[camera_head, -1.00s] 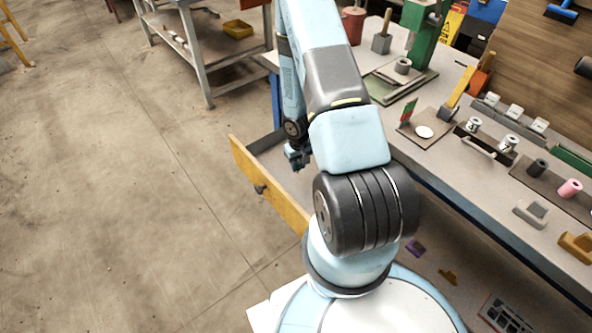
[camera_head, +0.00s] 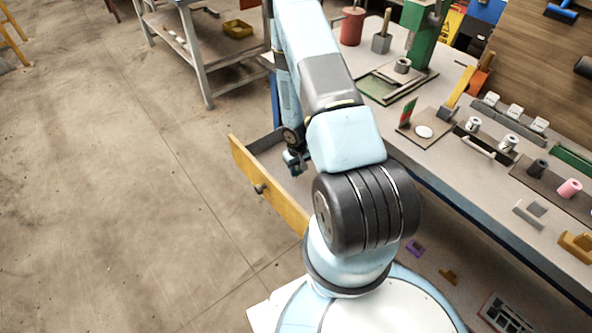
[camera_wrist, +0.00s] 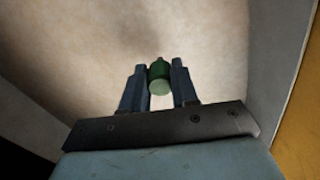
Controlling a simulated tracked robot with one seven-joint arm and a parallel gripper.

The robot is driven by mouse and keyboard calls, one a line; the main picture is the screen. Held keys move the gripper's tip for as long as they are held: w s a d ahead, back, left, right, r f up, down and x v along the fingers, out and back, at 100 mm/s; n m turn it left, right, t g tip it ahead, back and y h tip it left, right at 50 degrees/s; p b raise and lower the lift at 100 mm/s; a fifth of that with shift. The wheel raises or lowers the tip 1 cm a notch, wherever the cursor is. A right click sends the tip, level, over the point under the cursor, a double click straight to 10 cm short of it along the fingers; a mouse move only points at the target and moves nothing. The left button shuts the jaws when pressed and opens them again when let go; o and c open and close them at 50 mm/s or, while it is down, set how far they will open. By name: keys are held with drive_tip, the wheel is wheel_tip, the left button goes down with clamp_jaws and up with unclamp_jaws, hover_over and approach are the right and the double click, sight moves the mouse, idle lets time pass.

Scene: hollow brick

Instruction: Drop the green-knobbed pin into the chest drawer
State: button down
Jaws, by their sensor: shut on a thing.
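The chest drawer (camera_head: 268,186) stands pulled open at the left of the bench, with a yellow-brown front and a dark round knob. My gripper (camera_head: 296,168) is over the open drawer, behind its front board. In the wrist view, my gripper (camera_wrist: 158,78) is shut on the green-knobbed pin (camera_wrist: 159,72), whose green knob sits between the two fingers. The pale drawer floor (camera_wrist: 80,50) lies beyond the pin, with a grey side wall and yellow front at the right. The pin's shaft cannot be made out.
The bench top (camera_head: 455,185) at the right carries spools, blocks, a green press (camera_head: 424,35) and a board with a white disc (camera_head: 424,131). A shelf rack (camera_head: 200,55) stands behind. The floor to the left is clear.

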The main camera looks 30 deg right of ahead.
drive_tip(key=shift+f, duration=0.45)
drive_tip(key=c, duration=0.9)
unclamp_jaws()
drive_tip(key=shift+o, duration=0.2)
drive_tip(key=shift+r, duration=0.1)
wheel_tip(320, 180, up, 13)
wheel_tip(320, 180, up, 18)
drive_tip(key=t+h, duration=0.1)
drive_tip(key=h, duration=0.1)
hover_over(297, 169)
drive_tip(key=w, duration=0.2)
drive_tip(key=s+a+r+t, duration=0.1)
drive_tip(key=a+r, duration=0.1)
drive_tip(key=r, duration=0.5)
drive_tip(key=s+a+r, duration=0.1)
drive_tip(key=s+r, duration=0.1)
drive_tip(key=r, duration=0.5)
drive_tip(key=s+a+r+t+y, duration=0.1)
drive_tip(key=s+a+r, duration=0.3)
drive_tip(key=s+r, duration=0.6)
drive_tip(key=s+a+r+t+y, duration=0.1)
drive_tip(key=s+a+r, duration=0.4)
drive_tip(key=s+r, duration=0.5)
drive_tip(key=shift+s+a+t, duration=0.3)
drive_tip(key=shift+s+t, duration=0.4)
drive_tip(key=shift+t, duration=0.1)
